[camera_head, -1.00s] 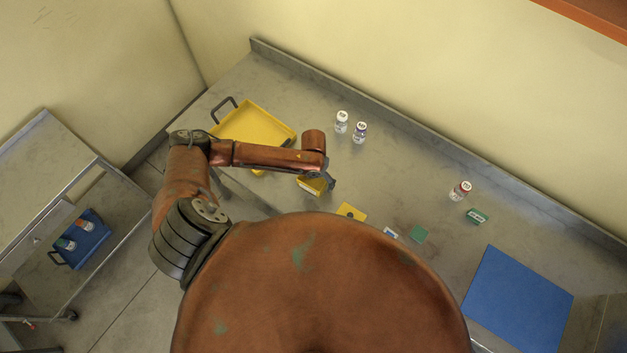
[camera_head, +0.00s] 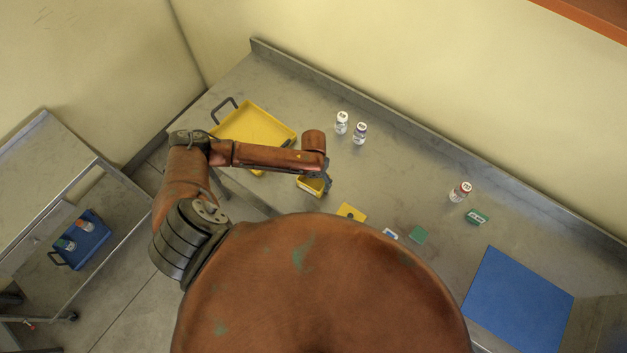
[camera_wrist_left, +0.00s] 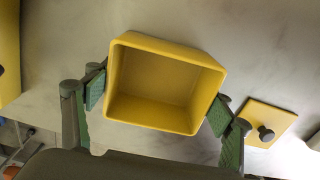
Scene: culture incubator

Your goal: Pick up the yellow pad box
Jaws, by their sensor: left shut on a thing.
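The yellow pad box (camera_wrist_left: 160,90) is a small open-topped box, empty inside, seen from above in the left wrist view. My left gripper (camera_wrist_left: 158,105) is shut on it, with one green-padded finger against each side. In the head view the yellow box (camera_head: 311,187) shows below my left gripper (camera_head: 322,180), partly hidden by the arm. I cannot tell whether the box touches the table. A flat yellow square lid with a dark knob (camera_wrist_left: 265,125) lies beside the box; it also shows in the head view (camera_head: 351,212). My right gripper is not in view.
A yellow tray (camera_head: 262,118) with a dark handle lies left on the grey table. Two vials (camera_head: 342,122) stand behind, and a red-capped vial (camera_head: 460,191) stands right near a green box (camera_head: 477,217). A green square (camera_head: 418,234) and a blue mat (camera_head: 518,300) lie right.

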